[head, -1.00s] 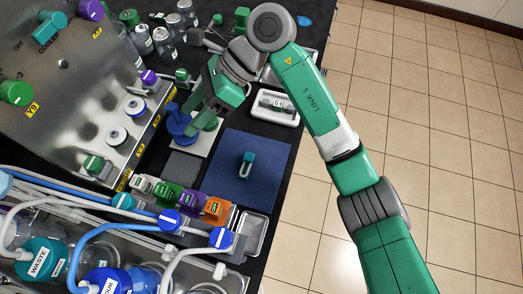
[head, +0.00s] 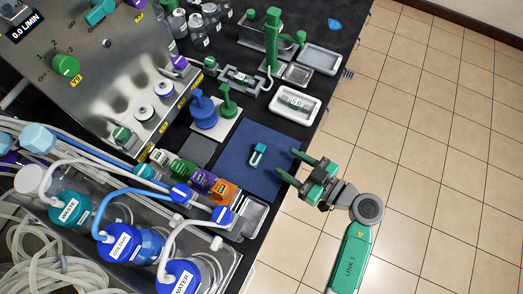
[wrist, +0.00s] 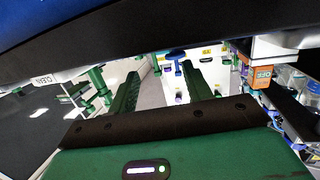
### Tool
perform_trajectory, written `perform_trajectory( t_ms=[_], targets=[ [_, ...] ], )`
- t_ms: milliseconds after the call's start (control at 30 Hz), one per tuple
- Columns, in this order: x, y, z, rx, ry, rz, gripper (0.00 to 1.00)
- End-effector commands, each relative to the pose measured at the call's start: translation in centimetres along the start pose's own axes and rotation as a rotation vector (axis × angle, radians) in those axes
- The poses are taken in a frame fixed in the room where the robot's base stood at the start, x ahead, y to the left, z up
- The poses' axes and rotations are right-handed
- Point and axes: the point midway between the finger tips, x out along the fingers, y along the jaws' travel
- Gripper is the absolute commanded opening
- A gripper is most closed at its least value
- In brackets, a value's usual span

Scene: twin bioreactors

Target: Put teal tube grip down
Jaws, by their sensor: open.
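The teal tube grip (head: 258,154), a small teal piece with a pale part, lies on the blue mat (head: 265,182). Nothing touches it but the mat. My gripper (head: 287,162) is to the right of it, at the mat's right edge, with its two green fingers spread and pointing left toward it. The gap between the fingers looks empty. In the wrist view my gripper (wrist: 160,72) shows two separate green fingers with nothing held; I cannot make out the teal grip there.
An orange block (head: 224,192) and other coloured blocks stand left of the mat. A blue stand (head: 203,110) and a green one (head: 228,102) are behind it. A white tray (head: 295,120) lies at the back right. Tiled floor is free beyond the table edge.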

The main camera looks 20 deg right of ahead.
Motion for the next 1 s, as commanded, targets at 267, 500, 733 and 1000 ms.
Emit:
perform_trajectory(
  t_ms=[267, 500, 733, 1000],
  targets=[
    [2.9, -0.3, 0.3, -0.004, 0.001, -0.004, 0.50],
    [6.5, -0.6, 0.0, -0.003, 0.001, -0.003, 0.50],
    [6.8, -0.6, -0.2, -0.003, 0.000, -0.001, 0.50],
    [6.8, -0.6, -0.2, -0.003, 0.000, -0.002, 0.01]
  ],
)
